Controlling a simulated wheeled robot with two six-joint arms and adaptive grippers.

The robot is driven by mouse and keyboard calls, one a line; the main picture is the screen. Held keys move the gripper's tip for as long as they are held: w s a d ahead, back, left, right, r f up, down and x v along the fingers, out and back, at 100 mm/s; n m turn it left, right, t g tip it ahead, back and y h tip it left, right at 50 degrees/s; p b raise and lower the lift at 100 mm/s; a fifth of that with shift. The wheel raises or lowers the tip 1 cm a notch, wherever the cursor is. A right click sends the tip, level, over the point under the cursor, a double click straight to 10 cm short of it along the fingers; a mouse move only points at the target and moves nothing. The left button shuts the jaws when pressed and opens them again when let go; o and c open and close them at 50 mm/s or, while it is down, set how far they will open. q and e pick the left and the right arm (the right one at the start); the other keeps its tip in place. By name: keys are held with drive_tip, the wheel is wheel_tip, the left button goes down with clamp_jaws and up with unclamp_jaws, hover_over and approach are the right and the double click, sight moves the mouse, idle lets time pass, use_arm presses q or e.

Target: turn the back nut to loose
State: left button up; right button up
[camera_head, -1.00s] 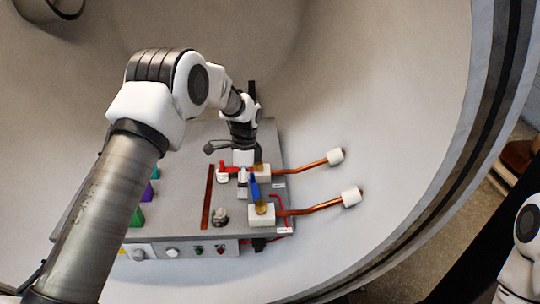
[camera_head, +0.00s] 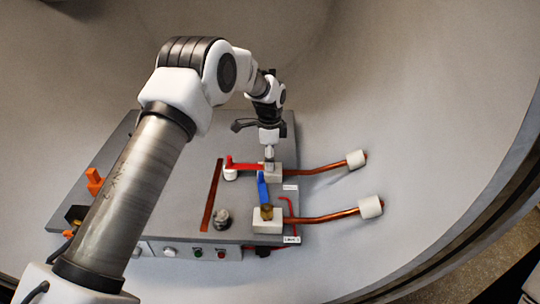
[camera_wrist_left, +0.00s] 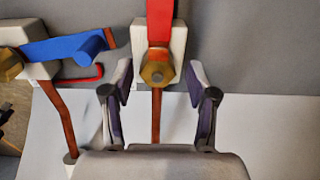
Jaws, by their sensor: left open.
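The back nut (camera_wrist_left: 157,73) is a brass hex nut on a white block (camera_wrist_left: 178,50), at the end of a red strip (camera_wrist_left: 160,18). In the head view my left gripper (camera_head: 269,160) is over the back block (camera_head: 277,177) and hides the nut. In the left wrist view its two fingers stand open (camera_wrist_left: 159,80), one each side of the nut and apart from it. The front nut (camera_head: 266,212) is brass, on a nearer white block (camera_head: 267,226) by a blue strip (camera_head: 262,188). My right gripper is not in view.
Copper rods (camera_head: 318,167) run from the blocks to white end pieces (camera_head: 356,159) on the right. A black-and-silver knob (camera_head: 222,219) and a copper bar (camera_head: 211,196) are left of the blocks on the grey box (camera_head: 180,205). The curved chamber wall surrounds everything.

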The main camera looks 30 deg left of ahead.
use_arm(q)
drive_tip(key=shift+s+r, duration=0.1)
drive_tip(key=shift+s, duration=0.05)
drive_tip(key=shift+s+r, duration=0.1)
drive_tip(key=shift+c, duration=1.4)
clamp_jaws()
